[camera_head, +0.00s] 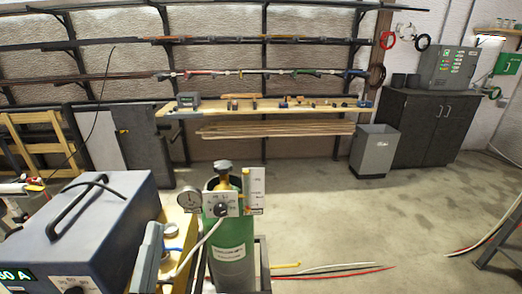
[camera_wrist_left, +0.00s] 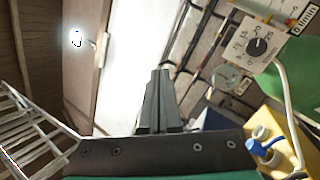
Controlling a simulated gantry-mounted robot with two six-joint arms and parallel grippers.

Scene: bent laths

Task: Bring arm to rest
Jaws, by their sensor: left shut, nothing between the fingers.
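My left gripper (camera_head: 152,235) shows in the head view as a grey upright shape between the welding box and the green gas cylinder. In the left wrist view its dark grey fingers (camera_wrist_left: 159,98) lie together, with nothing between them. The fingers look empty and apart from the things around them. The rest of the left arm is mostly hidden in the head view. My right gripper is not in view.
A blue-grey welding box (camera_head: 85,225) stands close on the left. A green gas cylinder (camera_head: 232,260) with a gauge (camera_head: 189,199) stands on the right. A wooden workbench (camera_head: 215,109), a grey bin (camera_head: 374,150) and a dark cabinet (camera_head: 412,128) stand further back, beyond open floor (camera_head: 330,210).

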